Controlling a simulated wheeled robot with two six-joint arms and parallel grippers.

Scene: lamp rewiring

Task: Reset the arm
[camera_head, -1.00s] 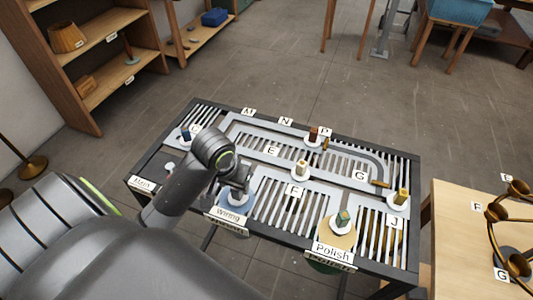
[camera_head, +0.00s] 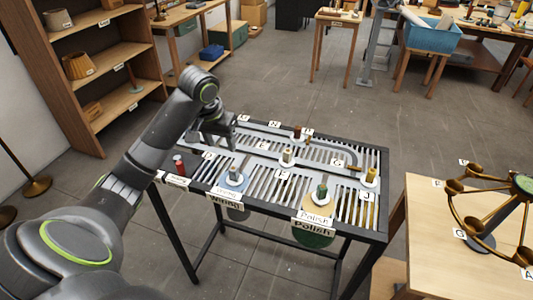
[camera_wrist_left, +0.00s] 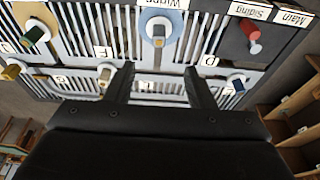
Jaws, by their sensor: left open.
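My left gripper (camera_head: 222,132) is open and empty, above the back left part of the slotted track table (camera_head: 365,222). In the left wrist view its two fingers (camera_wrist_left: 160,82) are apart with nothing between them. A small peg on a white base (camera_head: 234,176) stands upright on the blue disc at the Wiring sign (camera_head: 226,203), apart from the gripper; it also shows in the left wrist view (camera_wrist_left: 158,32). A red peg (camera_head: 179,165) stands at the table's left end. A green-topped peg (camera_head: 322,190) stands at the Polish sign (camera_head: 313,225). My right gripper is not in view.
More pegs stand on the track, one in the middle (camera_head: 287,156) and one at the right (camera_head: 370,175). A wooden shelf (camera_head: 128,92) is at the left behind my arm. A wooden table with a brass ring fixture (camera_head: 452,187) is at the right. Open floor lies behind the track table.

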